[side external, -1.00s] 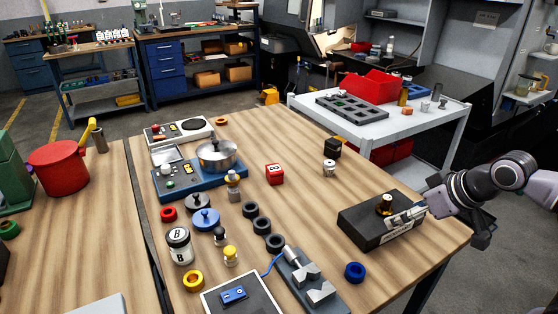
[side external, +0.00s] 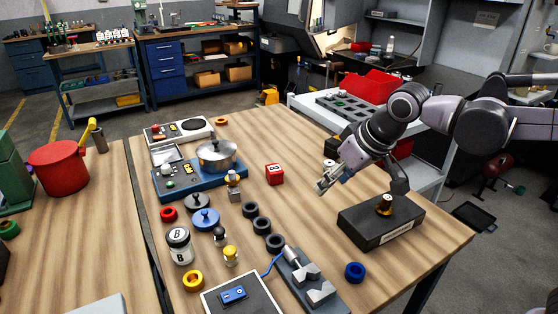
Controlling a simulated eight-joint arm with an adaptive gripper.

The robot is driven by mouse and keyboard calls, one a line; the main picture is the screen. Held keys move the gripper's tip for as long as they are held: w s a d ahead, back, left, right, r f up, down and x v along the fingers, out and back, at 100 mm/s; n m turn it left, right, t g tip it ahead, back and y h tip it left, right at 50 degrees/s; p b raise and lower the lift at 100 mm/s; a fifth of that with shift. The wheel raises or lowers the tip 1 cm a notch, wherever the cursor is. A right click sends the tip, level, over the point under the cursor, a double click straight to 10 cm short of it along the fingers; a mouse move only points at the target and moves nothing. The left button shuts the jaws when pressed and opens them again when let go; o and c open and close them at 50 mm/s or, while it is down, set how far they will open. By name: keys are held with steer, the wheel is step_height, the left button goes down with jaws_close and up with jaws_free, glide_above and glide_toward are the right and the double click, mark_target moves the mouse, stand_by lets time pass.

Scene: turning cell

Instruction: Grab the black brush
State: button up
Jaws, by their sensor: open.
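A small black-topped piece with a pale lower part (side external: 220,236), which looks like the black brush, stands upright on the wooden table. It is between the blue knobbed disc (side external: 206,219) and a similar yellow-topped piece (side external: 230,255). It is too small to make out bristles. My gripper (side external: 321,187) is open and empty above the table, right of the red block (side external: 275,174). It is well to the right of the black-topped piece and apart from it.
A white jar marked B (side external: 179,246) stands just left of the black-topped piece. Several black rings (side external: 262,225) lie to its right, with a grey vise-like fixture (side external: 310,284) nearer. A black box with a brass knob (side external: 381,224) sits below my arm. The table's middle right is clear.

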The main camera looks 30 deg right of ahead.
steer(key=w+a, duration=0.5)
steer(key=a, duration=0.4)
steer(key=n+g, duration=0.2)
glide_toward(219, 229)
steer(key=shift+t, duration=0.3)
steer(key=x, duration=1)
steer(key=shift+s+f, duration=0.15)
steer(key=shift+s, duration=0.2)
jaws_close()
